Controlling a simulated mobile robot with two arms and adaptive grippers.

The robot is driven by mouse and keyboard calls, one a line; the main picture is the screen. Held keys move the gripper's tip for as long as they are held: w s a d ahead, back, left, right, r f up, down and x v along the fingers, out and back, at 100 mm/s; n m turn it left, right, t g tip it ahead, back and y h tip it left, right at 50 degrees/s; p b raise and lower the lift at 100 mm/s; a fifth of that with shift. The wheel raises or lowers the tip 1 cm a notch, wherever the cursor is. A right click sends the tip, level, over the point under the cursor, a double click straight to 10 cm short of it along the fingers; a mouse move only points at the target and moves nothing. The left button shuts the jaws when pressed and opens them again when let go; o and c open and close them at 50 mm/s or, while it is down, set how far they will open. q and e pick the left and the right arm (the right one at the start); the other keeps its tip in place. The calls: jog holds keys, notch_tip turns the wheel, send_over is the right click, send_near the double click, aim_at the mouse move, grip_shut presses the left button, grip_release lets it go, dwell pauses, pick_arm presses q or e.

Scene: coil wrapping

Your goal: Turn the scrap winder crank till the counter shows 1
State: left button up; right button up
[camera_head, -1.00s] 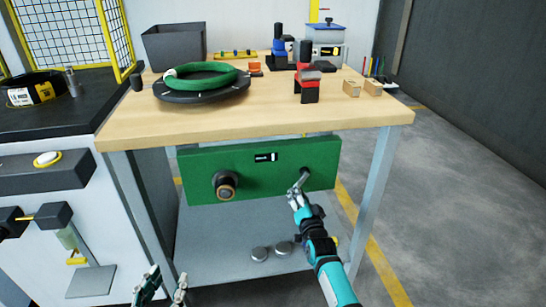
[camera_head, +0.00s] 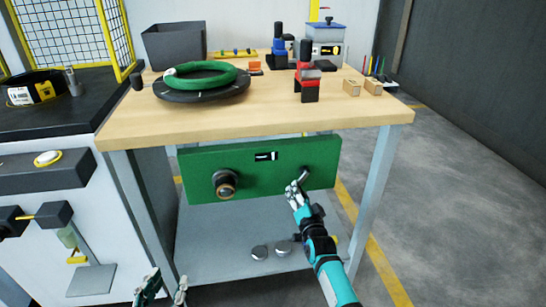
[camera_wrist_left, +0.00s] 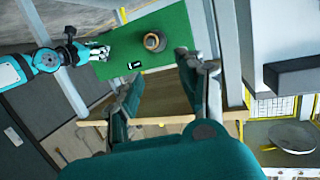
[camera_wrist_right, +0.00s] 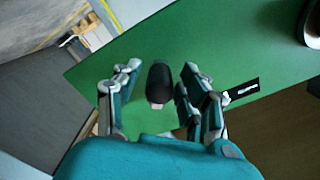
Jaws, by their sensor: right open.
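The scrap winder is a green panel (camera_head: 285,182) below the tabletop, with a small black counter (camera_head: 265,156) whose figures I cannot read. The counter also shows in the right wrist view (camera_wrist_right: 243,88). A dark crank handle (camera_head: 305,174) is on the panel's right side. My right gripper (camera_head: 295,188) is open just in front of and below it. In the right wrist view the dark handle grip (camera_wrist_right: 159,78) lies between the spread fingers, with no clear contact. My left gripper (camera_head: 164,288) is open and empty, low at the left.
A dark round spool or knob (camera_head: 225,184) sticks out of the panel's left. A wooden table (camera_head: 200,121) above carries a green coil (camera_head: 200,77) on a black disc, and several small items. Grey table legs flank the panel. A lower shelf (camera_head: 215,245) holds two round discs.

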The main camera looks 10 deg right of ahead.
jog(key=shift+s, duration=0.25)
pick_arm(q)
jog(key=s+a+f+g+y+p, duration=0.1)
jog(key=s+a+f+g+p, duration=0.1)
jog(key=s+f+g, duration=0.4)
jog(key=s+a+f+g+y+p, duration=0.2)
jog(key=s+a+f+g+p, duration=0.1)
jog(key=s, duration=0.6)
notch_tip(320, 180, down, 3)
jog(key=g+p, duration=0.1)
jog(key=g, duration=0.1)
jog(key=shift+a+n+g+p, duration=0.3)
jog(key=shift+a+g+p, duration=0.05)
jog(key=shift+g+p, duration=0.05)
pick_arm(e)
jog(key=s, duration=0.8)
jog(key=shift+s+d, duration=0.2)
pick_arm(q)
jog(key=shift+r, duration=0.1)
